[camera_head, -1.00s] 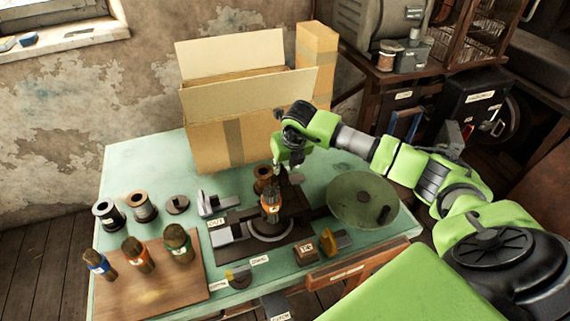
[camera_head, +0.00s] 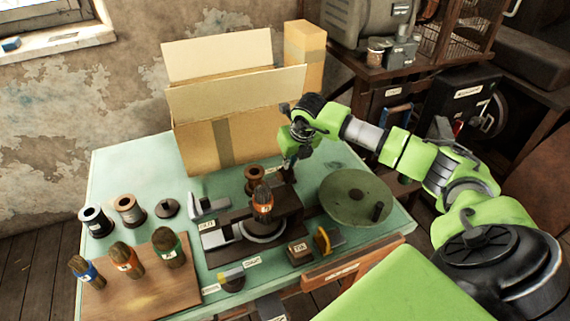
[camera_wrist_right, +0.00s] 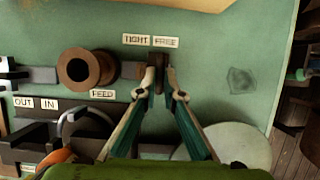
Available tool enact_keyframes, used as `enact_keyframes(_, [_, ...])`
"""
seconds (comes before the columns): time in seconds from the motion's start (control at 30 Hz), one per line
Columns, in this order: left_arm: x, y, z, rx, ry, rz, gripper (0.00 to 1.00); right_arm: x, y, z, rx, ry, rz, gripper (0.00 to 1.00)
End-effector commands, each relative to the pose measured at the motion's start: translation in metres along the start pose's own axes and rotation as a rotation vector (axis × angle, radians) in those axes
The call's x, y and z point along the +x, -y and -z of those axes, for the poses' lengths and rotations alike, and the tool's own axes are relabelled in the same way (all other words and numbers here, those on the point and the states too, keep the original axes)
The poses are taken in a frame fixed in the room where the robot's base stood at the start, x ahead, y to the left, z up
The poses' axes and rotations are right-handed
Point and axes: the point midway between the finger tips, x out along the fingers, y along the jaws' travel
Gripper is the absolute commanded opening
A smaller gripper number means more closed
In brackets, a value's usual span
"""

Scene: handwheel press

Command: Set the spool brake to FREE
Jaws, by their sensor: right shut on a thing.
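The spool brake's lever (camera_wrist_right: 158,62) is a small dark upright piece in the right wrist view. It stands just below the FREE label (camera_wrist_right: 165,41), near that label's left end. The TIGHT label (camera_wrist_right: 136,39) is to its left. My right gripper (camera_wrist_right: 159,80) is shut on the lever, and its fingertips partly hide it. In the head view my right gripper (camera_head: 289,174) reaches down behind the press, right of the brown spool (camera_head: 254,175). The spool also shows in the wrist view (camera_wrist_right: 86,69), left of the lever. My left gripper is not in view.
The round green handwheel (camera_head: 356,197) is right of the press (camera_head: 225,239). A large open cardboard box (camera_head: 240,110) stands behind. Spools and several brushes are at the left, the brushes on a wooden board (camera_head: 150,292). Green tabletop is clear at the back left.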

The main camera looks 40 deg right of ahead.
Motion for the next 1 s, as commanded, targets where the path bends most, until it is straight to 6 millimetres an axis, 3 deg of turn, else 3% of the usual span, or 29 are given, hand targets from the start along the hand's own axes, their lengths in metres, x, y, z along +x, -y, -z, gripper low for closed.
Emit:
enact_keyframes(0.1, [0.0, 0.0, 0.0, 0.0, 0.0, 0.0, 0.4, -0.001, 0.004, -0.001, 0.002, 0.0, 0.009, 0.0])
enact_keyframes(0.13, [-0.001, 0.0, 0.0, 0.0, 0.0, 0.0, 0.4, -0.001, 0.004, -0.001, 0.003, 0.0, 0.009, 0.13])
enact_keyframes(0.2, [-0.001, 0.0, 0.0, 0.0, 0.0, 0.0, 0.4, -0.001, 0.004, -0.001, 0.003, 0.0, 0.009, 0.25])
enact_keyframes(0.57, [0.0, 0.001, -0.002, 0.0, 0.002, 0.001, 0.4, -0.003, 0.002, -0.001, 0.002, 0.001, 0.005, 0.25])
enact_keyframes(0.77, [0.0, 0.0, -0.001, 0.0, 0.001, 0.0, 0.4, -0.03, 0.003, -0.002, 0.0, 0.003, 0.006, 0.25])
enact_keyframes(1.0, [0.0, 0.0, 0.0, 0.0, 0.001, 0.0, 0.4, -0.082, 0.004, -0.002, 0.003, 0.004, 0.006, 0.25])
